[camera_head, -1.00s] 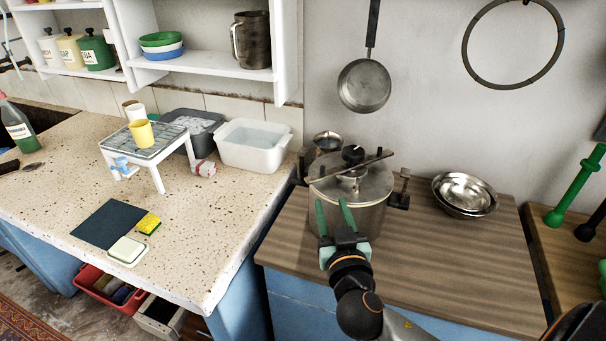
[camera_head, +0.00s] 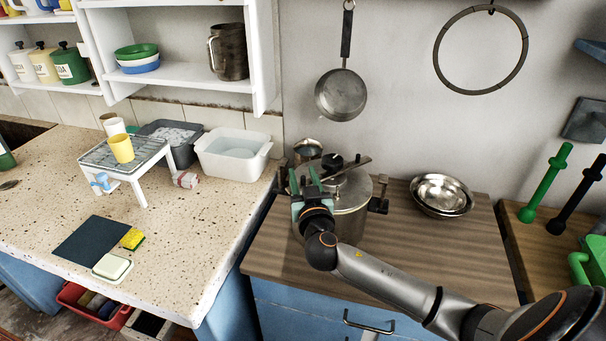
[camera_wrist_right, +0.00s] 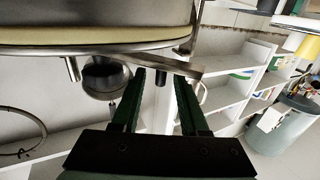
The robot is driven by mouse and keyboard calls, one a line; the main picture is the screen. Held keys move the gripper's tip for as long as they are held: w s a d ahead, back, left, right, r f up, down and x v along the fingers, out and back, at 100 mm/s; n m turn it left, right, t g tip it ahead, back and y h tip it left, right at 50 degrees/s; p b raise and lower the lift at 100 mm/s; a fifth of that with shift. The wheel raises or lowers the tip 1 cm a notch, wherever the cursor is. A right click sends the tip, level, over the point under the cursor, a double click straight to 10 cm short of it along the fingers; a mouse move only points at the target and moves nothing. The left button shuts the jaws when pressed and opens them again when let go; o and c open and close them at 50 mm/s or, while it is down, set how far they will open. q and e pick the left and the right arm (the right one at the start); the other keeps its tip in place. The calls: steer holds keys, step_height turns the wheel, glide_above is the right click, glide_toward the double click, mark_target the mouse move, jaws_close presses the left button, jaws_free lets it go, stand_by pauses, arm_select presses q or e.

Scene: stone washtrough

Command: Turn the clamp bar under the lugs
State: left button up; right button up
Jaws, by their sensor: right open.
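A metal pot (camera_head: 350,225) with a glossy lid (camera_head: 352,190) stands on the wooden counter. The clamp bar (camera_head: 357,165) lies slantwise across the top of the lid, beside a dark knob (camera_head: 332,161). A dark lug (camera_head: 379,197) shows at the pot's right side; the left side is partly hidden by my gripper. My right gripper (camera_head: 306,181) is open at the pot's left front, by the bar's left end. In the right wrist view the bar (camera_wrist_right: 182,66) passes just beyond the open green fingers (camera_wrist_right: 160,90); I see no grip on it. My left gripper is not in view.
Nested steel bowls (camera_head: 441,195) stand right of the pot. A small metal pot (camera_head: 307,150) is behind it at left. A pan (camera_head: 341,95) hangs on the wall above. A white basin (camera_head: 233,155) stands on the speckled counter. The wooden counter's front right is clear beneath my arm.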

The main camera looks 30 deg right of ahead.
steer(key=shift+w, duration=0.1)
jaws_close()
stand_by(0.3)
stand_by(1.1)
